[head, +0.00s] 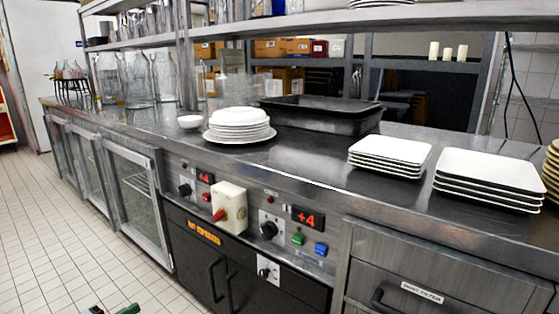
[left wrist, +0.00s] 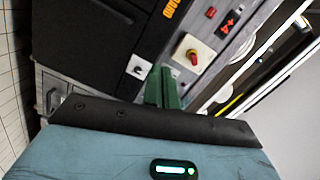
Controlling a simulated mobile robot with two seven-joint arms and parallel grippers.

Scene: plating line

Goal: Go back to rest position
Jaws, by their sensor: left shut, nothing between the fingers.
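My left gripper (head: 127,309) barely shows at the bottom edge of the head view, low over the tiled floor and in front of the counter. In the left wrist view its green fingers (left wrist: 162,88) are together, with nothing between them. Behind the fingers, that view shows the counter's front tilted, with the dark cabinet doors and the control panel. My right gripper is in neither view.
The steel counter (head: 300,165) runs across the view. It bears stacked round plates (head: 239,124), a small bowl (head: 190,121), a black tray (head: 320,114) and square white plates (head: 390,153). A red-knobbed switch box (head: 229,207) juts from its front. The tiled floor (head: 60,235) at left is clear.

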